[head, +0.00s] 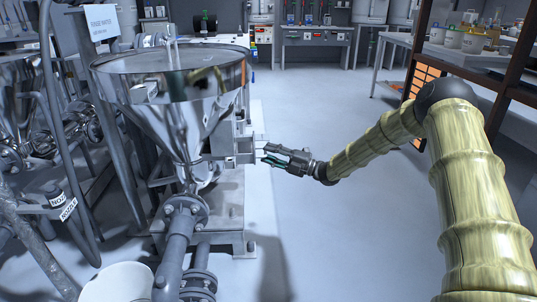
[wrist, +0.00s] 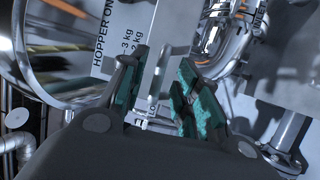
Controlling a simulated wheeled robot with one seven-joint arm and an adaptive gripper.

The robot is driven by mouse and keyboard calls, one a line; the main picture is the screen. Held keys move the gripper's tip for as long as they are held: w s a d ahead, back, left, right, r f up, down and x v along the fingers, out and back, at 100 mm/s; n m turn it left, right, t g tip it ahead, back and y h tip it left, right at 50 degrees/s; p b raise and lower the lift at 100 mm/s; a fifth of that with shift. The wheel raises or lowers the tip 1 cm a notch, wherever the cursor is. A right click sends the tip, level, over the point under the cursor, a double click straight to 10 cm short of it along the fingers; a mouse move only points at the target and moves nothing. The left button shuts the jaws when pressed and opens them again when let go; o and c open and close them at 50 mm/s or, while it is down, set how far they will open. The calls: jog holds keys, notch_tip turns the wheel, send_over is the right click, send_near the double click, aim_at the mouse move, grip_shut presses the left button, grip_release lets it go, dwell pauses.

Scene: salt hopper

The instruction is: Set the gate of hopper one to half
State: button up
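The shiny steel hopper (head: 185,120) with a conical body stands left of centre in the head view. A metal gate bracket (head: 243,147) sits on its right side. My gripper (head: 268,154) reaches in from the right, close beside that bracket. In the wrist view my gripper (wrist: 160,82) is open, its teal finger pads apart. A thin bent metal rod (wrist: 166,68), perhaps the gate handle, shows between the fingers; I cannot tell whether they touch it. A plate (wrist: 118,38) reads "HOPPER ON", with "3 kg" and "2 kg" marks. The gate's setting cannot be read.
A grey flanged pipe (head: 178,245) and a white bucket (head: 118,283) stand below the hopper. Another hopper (head: 22,100) is at the left. A shelf rack (head: 505,85) stands at the right. The floor (head: 330,230) in the middle is clear.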

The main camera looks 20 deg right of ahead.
jog(key=v, duration=1.1)
jog(key=shift+d, duration=0.1)
